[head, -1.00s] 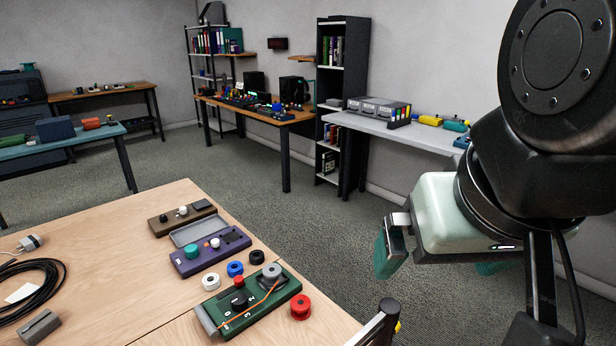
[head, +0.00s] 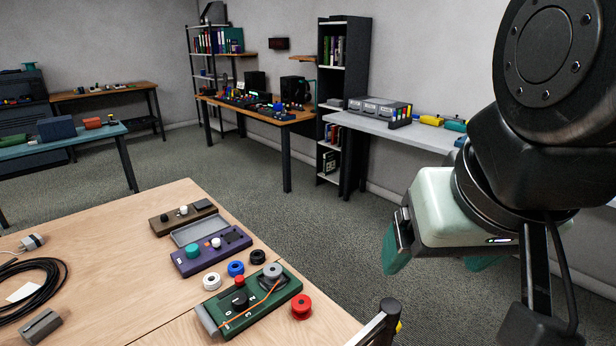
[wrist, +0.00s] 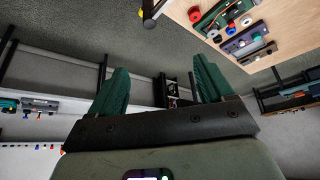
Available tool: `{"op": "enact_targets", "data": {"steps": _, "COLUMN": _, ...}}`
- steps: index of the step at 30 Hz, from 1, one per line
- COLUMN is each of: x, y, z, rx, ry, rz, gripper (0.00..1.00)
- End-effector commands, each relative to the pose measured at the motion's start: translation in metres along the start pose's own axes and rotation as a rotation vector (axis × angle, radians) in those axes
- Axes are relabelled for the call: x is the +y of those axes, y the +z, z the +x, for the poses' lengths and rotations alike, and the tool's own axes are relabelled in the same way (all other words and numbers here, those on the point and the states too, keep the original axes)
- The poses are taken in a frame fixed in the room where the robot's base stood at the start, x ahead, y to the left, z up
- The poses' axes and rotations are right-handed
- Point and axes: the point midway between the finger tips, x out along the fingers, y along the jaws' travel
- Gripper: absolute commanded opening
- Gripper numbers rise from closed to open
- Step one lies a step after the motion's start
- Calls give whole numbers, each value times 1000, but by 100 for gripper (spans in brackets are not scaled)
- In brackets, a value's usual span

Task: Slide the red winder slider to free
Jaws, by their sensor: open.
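The green winder unit (head: 250,308) lies on the near table in the head view. It carries a small red piece (head: 239,281), which looks like the slider, a black knob (head: 239,299), a grey spool (head: 272,270) and an orange cable. The slider's exact setting is too small to read. My gripper (head: 437,266) is open and empty, in the air to the right of the table and well apart from the unit. In the wrist view my gripper (wrist: 160,72) shows two spread green fingers, with the green unit (wrist: 208,17) at upper right.
A loose red spool (head: 301,307) sits right of the unit; white, blue and black rings lie behind it. A purple unit (head: 211,252) and a brown unit (head: 183,218) stand farther back. A black cable coil (head: 40,290) lies at left. A dark post (head: 378,325) rises at the table's right edge.

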Motion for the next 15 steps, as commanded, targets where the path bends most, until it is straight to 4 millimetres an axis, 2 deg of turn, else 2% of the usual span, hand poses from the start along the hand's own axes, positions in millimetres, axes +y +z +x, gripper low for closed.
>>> {"op": "enact_targets", "data": {"steps": 1, "x": -2, "y": -7, "z": 3, "rx": -7, "ry": -5, "rz": -5, "gripper": 72}}
{"op": "enact_targets", "data": {"steps": 4, "x": -10, "y": -33, "z": 14, "rx": -19, "ry": -21, "rz": -17, "gripper": 57}}
{"op": "enact_targets", "data": {"steps": 5, "x": -13, "y": -43, "z": 20, "rx": -22, "ry": -27, "rz": -21, "gripper": 55}}
{"op": "enact_targets", "data": {"steps": 11, "x": -52, "y": -114, "z": 73, "rx": -46, "ry": -63, "rz": -56, "gripper": 55}}
{"op": "enact_targets", "data": {"steps": 15, "x": -90, "y": -152, "z": 124, "rx": -61, "ry": -83, "rz": -84, "gripper": 55}}
